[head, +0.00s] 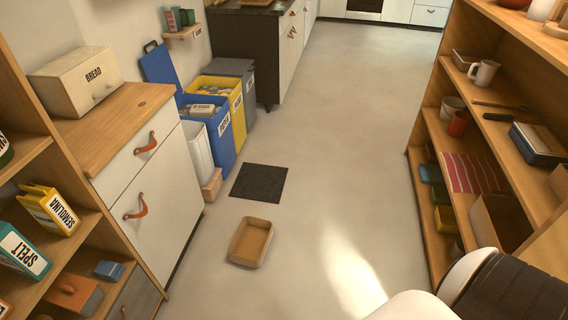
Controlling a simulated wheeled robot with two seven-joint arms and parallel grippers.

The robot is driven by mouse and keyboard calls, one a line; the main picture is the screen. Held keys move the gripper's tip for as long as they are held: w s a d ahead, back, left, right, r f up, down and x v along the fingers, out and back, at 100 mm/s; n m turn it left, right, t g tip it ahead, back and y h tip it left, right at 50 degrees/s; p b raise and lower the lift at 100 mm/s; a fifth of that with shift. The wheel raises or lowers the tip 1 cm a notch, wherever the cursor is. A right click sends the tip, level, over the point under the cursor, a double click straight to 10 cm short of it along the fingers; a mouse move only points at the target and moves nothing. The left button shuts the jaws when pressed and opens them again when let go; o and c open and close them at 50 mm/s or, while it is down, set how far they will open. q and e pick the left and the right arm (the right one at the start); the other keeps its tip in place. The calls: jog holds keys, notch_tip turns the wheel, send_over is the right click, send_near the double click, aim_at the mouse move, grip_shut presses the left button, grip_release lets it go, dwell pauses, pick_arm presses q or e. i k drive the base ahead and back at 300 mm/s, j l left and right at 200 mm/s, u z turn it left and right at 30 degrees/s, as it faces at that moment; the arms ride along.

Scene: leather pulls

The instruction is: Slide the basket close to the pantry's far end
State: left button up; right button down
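A shallow tan basket (250,243), open at the top, rests on the bare floor a little left of the middle of the head view. It looks empty and stands apart from the furniture. The open wooden shelving (432,160) along the right side may be the pantry. Shelving with food packets (50,209) also stands at the left edge, so I cannot tell which is meant. Neither of my grippers is in view. White and black parts at the lower right look like my own arm.
A dark mat (259,181) lies behind the basket. A white cabinet (150,198) with leather pulls stands left, and blue (217,140), yellow and grey bins line the left wall. A small wooden box (211,186) sits by the cabinet. The floor (340,140) in the middle is clear.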

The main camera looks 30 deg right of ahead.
aim_at(248, 247)
jog(key=z, duration=0.75)
jog(key=i+l+u, duration=0.15)
jog(key=u, duration=0.25)
jog(key=i+l+u, duration=0.1)
jog(key=u, duration=0.3)
jog(key=l+u, duration=0.4)
jog(key=i+j, duration=0.05)
